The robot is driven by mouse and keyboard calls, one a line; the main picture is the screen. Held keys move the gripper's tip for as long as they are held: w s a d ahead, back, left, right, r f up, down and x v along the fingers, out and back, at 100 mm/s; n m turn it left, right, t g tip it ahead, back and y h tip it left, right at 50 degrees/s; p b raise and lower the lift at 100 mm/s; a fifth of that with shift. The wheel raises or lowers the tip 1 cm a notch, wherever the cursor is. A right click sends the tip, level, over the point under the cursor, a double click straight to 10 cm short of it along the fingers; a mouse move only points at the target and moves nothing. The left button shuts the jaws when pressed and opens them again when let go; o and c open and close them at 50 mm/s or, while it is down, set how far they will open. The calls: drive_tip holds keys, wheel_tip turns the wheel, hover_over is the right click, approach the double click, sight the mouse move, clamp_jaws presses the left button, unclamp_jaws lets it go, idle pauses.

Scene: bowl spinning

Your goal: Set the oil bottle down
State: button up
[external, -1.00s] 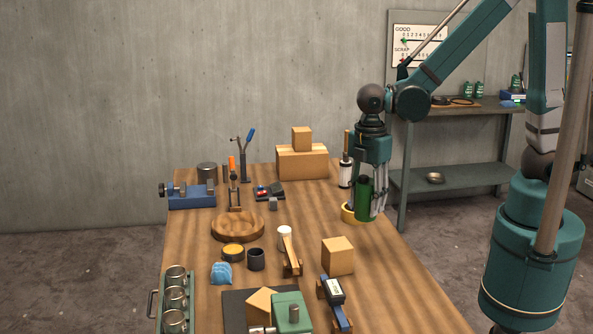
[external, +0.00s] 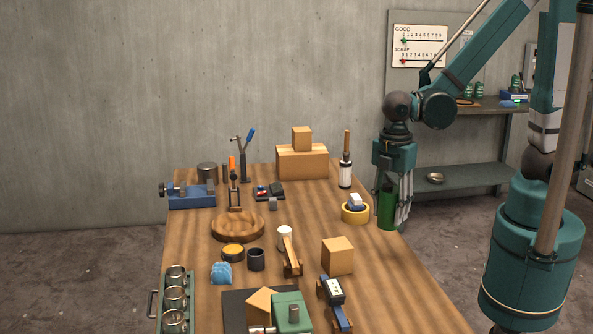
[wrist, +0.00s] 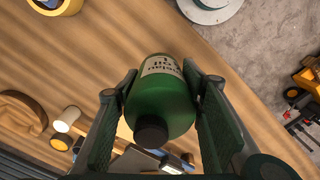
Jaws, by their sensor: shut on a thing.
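The green oil bottle (external: 387,210) is upright at the right edge of the wooden table in the external view. My gripper (external: 396,205) is shut on it from above, with the fingers along its sides. In the wrist view the bottle (wrist: 160,100) sits between the two fingers (wrist: 158,115), with its dark cap towards the camera and a pale label on its far side. The table edge runs diagonally close beside it. I cannot tell whether its base touches the tabletop.
A yellow ring (external: 355,219) with a white and blue item in it stands just left of the bottle. Bare wood (external: 375,260) lies in front of the bottle.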

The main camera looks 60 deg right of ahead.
sight(388, 226)
drive_tip(key=shift+f+b, duration=0.35)
drive_tip(key=shift+f, duration=2.4)
drive_tip(key=shift+f, duration=2.1)
drive_tip(key=shift+f+b, duration=0.1)
drive_tip(key=shift+b, duration=0.3)
drive_tip(key=o, duration=1.1)
drive_tip(key=shift+r, duration=0.2)
drive_tip(key=shift+r+p, duration=0.9)
drive_tip(key=shift+r, duration=5)
